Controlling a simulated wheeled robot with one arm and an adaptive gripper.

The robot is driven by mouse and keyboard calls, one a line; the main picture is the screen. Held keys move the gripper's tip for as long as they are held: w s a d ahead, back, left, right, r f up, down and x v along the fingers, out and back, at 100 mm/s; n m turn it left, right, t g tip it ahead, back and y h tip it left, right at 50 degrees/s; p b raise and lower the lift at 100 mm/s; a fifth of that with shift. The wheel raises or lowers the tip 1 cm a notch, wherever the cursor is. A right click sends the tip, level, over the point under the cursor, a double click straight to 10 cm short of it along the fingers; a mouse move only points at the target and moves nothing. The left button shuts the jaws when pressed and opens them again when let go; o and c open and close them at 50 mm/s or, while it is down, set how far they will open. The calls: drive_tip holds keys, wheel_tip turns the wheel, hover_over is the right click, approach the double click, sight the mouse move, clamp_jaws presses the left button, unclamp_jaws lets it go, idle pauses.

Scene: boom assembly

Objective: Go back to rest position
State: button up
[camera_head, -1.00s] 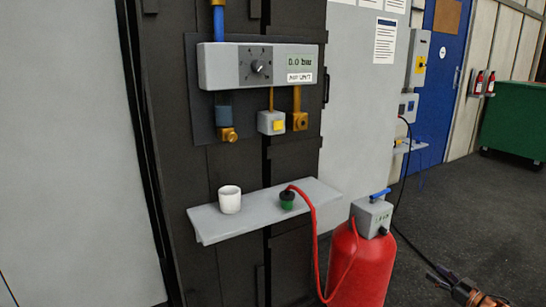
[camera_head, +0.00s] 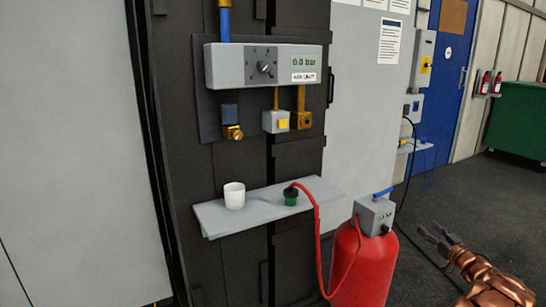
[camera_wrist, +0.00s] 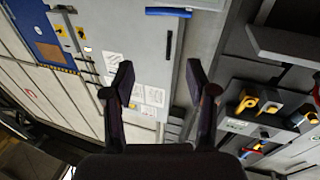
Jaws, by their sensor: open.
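My gripper (camera_head: 436,237) shows at the lower right of the head view, to the right of the red cylinder (camera_head: 362,262) and apart from it. In the wrist view, the two dark fingers of my gripper (camera_wrist: 162,85) stand apart with nothing between them. Part of my copper-coloured arm shows at the lower right corner of the head view.
A grey shelf (camera_head: 222,222) holds a white cup (camera_head: 234,196) and a green-and-black connector (camera_head: 291,196) with a red hose. Above it is a grey pressure panel (camera_head: 230,66). A green container (camera_head: 518,118) stands far right. Dark floor (camera_head: 465,190) is clear between.

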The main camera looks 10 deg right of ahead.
drive_tip(key=w+a+r+m+g+h, duration=0.3)
drive_tip(key=w+a+r+m+h, duration=0.15)
drive_tip(key=w+a+r, duration=0.6)
drive_tip(key=s+a+r+g, duration=0.1)
drive_tip(key=s+a+g, duration=0.25)
drive_tip(key=a, duration=0.55)
drive_tip(key=s+a+g, duration=0.2)
drive_tip(key=s+a, duration=0.2)
drive_tip(key=a, duration=0.4)
drive_tip(key=s+a+f+n+g+y, duration=0.25)
drive_tip(key=s+a+g, duration=0.35)
drive_tip(key=s+a, duration=1.3)
drive_tip(key=s+a+f+n+g+y, duration=0.1)
drive_tip(key=s+a+g, duration=0.3)
drive_tip(key=s, duration=1.2)
drive_tip(key=s+a+f+g+y, duration=0.1)
drive_tip(key=s+a+f+g, duration=0.35)
drive_tip(key=s, duration=1.05)
wheel_tip(320, 180, up, 24)
drive_tip(key=s+a+t+p, duration=0.1)
drive_tip(key=t+p, duration=0.1)
drive_tip(key=p, duration=1.8)
drive_tip(key=shift+a+r, duration=0.15)
drive_tip(key=shift+r, duration=0.1)
